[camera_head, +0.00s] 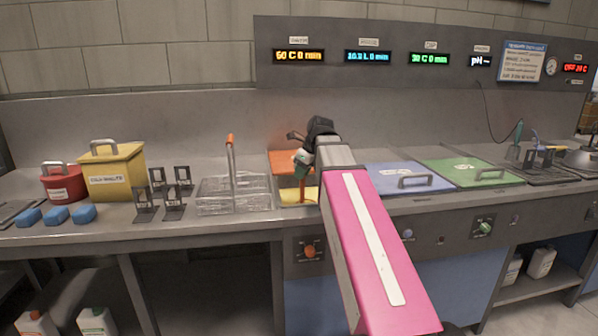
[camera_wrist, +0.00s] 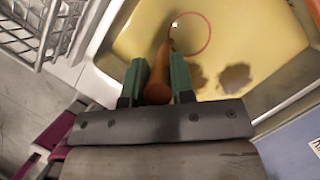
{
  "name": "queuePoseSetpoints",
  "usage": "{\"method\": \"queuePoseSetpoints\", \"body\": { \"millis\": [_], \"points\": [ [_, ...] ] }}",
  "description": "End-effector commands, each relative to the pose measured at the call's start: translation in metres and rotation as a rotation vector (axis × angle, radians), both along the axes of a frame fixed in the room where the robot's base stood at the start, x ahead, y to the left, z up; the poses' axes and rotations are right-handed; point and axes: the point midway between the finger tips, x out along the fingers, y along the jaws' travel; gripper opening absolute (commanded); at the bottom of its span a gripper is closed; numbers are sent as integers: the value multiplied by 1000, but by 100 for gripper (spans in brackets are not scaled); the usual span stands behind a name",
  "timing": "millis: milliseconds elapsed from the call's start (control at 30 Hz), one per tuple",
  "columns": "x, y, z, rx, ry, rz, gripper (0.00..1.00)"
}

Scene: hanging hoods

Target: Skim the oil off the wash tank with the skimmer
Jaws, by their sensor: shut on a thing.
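The wash tank (camera_head: 287,194) is set in the counter and shows as a yellowish basin of liquid. In the wrist view the liquid (camera_wrist: 230,45) has dark brown oil patches (camera_wrist: 235,78) near its right side. My gripper (camera_wrist: 159,85) has green fingers shut on the orange handle of the skimmer (camera_wrist: 160,72). The handle reaches down over the tank, and a thin reddish ring shows at its far end over the liquid. I cannot tell whether the ring is in the liquid. In the head view my gripper (camera_head: 302,165) is above the tank, and my arm hides part of it.
A wire basket (camera_head: 232,195) with an upright orange-tipped handle stands just left of the tank. An orange panel (camera_head: 284,160) is behind it. Blue (camera_head: 385,180) and green (camera_head: 470,171) lids are at right. A yellow box (camera_head: 115,175) and blue blocks (camera_head: 57,216) are at far left.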

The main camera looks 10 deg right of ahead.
Motion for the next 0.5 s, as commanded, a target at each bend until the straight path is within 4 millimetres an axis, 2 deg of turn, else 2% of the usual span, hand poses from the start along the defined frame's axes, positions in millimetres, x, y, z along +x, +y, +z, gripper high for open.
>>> {"method": "queuePoseSetpoints", "body": {
  "millis": [500],
  "points": [
    [-34, -25, 0, 0, 0, -1, 0]
  ]
}}
